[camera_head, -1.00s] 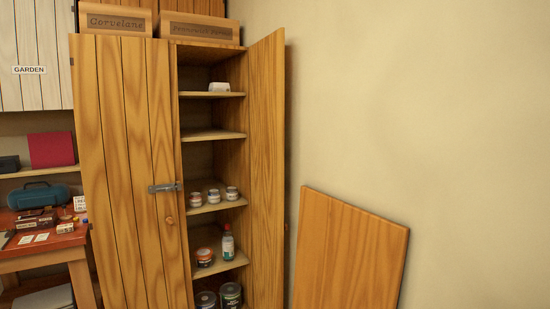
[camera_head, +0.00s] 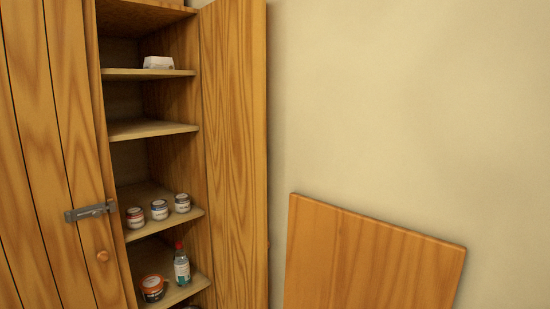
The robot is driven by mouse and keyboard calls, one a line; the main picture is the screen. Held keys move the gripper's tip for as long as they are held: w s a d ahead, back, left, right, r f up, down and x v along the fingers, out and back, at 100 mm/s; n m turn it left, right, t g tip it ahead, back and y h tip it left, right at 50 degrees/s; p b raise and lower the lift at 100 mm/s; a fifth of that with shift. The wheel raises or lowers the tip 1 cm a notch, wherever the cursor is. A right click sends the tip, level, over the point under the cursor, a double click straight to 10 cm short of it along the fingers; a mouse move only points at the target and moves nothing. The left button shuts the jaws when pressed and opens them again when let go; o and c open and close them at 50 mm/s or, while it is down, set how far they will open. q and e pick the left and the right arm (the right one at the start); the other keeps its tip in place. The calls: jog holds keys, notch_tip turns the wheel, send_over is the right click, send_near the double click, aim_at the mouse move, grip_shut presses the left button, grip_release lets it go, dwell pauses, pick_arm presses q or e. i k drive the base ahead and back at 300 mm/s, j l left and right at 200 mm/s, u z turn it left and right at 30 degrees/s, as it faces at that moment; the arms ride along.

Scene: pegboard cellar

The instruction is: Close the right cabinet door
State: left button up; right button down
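The right cabinet door (camera_head: 237,150) is a tall wooden panel. It stands open, swung out toward me on the right side of the cabinet, and its inner face shows. The left cabinet door (camera_head: 50,150) is shut; it carries a metal latch (camera_head: 90,211) and a round wooden knob (camera_head: 102,256). The cabinet's right half is open, with its shelves (camera_head: 152,129) visible. Neither of my grippers is in the head view. The lower end of the right door is cut off by the frame.
On the shelves are a white box (camera_head: 158,62), several small jars (camera_head: 159,209), a bottle (camera_head: 181,265) and an orange-labelled can (camera_head: 153,287). A wooden board (camera_head: 370,262) stands right of the open door, in front of the plain wall (camera_head: 410,110).

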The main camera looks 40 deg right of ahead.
aim_at(233, 44)
jog(key=i+l+z, duration=0.1)
jog(key=i+z, duration=0.15)
jog(key=z, duration=0.2)
jog(key=i+z, duration=0.3)
jog(key=z, duration=0.15)
jog(key=i+j+z, duration=0.15)
jog(key=z, duration=0.25)
jog(key=i, duration=0.1)
